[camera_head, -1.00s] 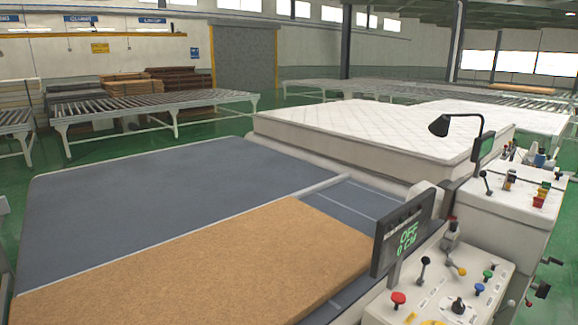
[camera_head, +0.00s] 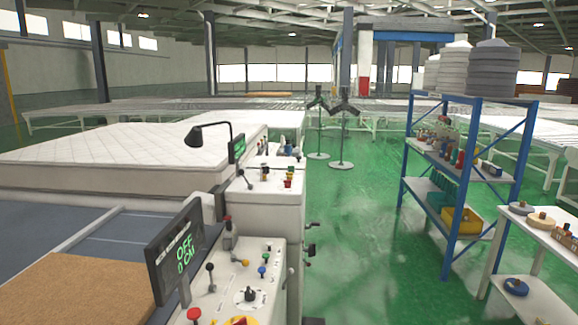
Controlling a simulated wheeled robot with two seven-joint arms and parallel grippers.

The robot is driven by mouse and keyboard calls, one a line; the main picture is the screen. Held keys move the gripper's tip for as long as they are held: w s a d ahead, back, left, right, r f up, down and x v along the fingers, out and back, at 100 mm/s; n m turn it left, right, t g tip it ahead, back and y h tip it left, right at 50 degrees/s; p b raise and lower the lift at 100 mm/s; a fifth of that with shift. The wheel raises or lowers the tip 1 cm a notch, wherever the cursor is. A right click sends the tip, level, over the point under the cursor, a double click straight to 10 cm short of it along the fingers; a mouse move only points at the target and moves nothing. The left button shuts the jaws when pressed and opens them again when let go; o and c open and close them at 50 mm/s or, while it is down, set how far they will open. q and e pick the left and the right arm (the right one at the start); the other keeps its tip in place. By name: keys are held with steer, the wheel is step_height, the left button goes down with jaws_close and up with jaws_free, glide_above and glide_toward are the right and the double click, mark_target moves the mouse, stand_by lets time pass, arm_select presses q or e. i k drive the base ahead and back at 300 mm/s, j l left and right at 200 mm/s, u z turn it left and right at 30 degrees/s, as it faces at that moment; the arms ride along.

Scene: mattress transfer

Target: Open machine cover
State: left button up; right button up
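The machine stands at the left, with a white control panel (camera_head: 232,277) carrying a red button, small levers and coloured knobs. A brown board (camera_head: 70,292) lies on the machine's grey bed (camera_head: 98,232). A white quilted mattress (camera_head: 110,155) lies beyond. I cannot make out which part is the machine cover. Neither of my grippers is in view.
A blue shelf (camera_head: 440,215) with bottles and a yellow bin stands at the right. A white table (camera_head: 535,225) with spools is at the right edge. Two dark stands (camera_head: 340,140) are further back. The green floor (camera_head: 365,240) between machine and shelf is clear.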

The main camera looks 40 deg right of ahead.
mark_target(273, 161)
steer(key=z, duration=1.05)
steer(key=i+l+u, duration=0.2)
steer(key=u, duration=0.25)
steer(key=i+l+u, duration=0.25)
steer(key=u, duration=0.2)
steer(key=i+l+u, duration=0.1)
steer(key=l, duration=0.25)
steer(key=i+l+u, duration=0.1)
steer(key=i+l, duration=0.15)
steer(key=l, duration=0.15)
steer(key=i+l, duration=0.15)
steer(key=l, duration=0.25)
steer(key=i+l+u, duration=0.15)
steer(key=l, duration=0.25)
steer(key=i+l+u, duration=0.1)
steer(key=l, duration=0.3)
steer(key=i+l+u, duration=0.1)
steer(key=l, duration=0.3)
